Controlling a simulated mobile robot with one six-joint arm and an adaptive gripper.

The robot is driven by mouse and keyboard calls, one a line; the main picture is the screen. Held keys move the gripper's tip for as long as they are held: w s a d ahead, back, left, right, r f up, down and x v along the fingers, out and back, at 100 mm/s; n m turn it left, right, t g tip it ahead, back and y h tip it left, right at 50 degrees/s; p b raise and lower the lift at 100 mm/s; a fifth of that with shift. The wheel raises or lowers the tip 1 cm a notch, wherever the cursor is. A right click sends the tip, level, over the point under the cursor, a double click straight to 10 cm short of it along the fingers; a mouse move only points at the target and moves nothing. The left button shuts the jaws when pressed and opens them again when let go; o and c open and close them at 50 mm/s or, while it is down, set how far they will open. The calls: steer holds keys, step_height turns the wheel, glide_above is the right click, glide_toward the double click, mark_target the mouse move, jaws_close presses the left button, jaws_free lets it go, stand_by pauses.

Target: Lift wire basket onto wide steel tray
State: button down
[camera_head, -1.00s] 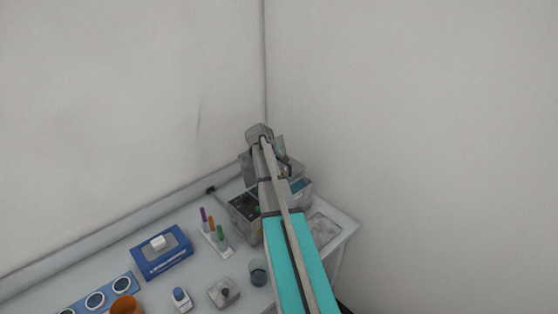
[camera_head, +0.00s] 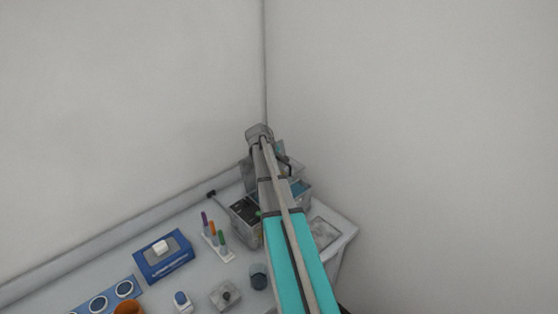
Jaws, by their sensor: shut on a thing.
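My gripper (camera_head: 281,152) is near the back corner, mostly hidden behind my own arm. It is shut on what looks like the wire basket (camera_head: 293,170), a small grey see-through container. The basket appears just above an open box with blue inside (camera_head: 301,190); I cannot tell whether the two touch. The wide steel tray (camera_head: 324,233) looks like the flat grey rectangle at the table's right corner. It lies to the right of my arm, and its top looks bare.
Walls meet close behind the gripper.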

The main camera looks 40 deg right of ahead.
steer(key=shift+s, duration=0.1)
stand_by(0.3)
steer(key=s+d+f+b, duration=0.1)
steer(key=s+f+b, duration=0.1)
steer(key=s, duration=0.7)
steer(key=s+d+f+b, duration=0.1)
steer(key=s, duration=0.9)
steer(key=shift+d+f+b, duration=0.25)
steer(key=shift+f+b, duration=0.1)
steer(key=shift+s+f, duration=0.1)
steer(key=shift+f, duration=0.15)
step_height(320, 180, down, 16)
steer(key=b, duration=1.6)
steer(key=shift+b, duration=0.3)
steer(key=shift+f+b, duration=0.6)
steer(key=shift+f, duration=0.05)
stand_by(0.8)
steer(key=c, duration=0.6)
jaws_free()
steer(key=shift+c, duration=0.2)
steer(key=shift+r, duration=0.1)
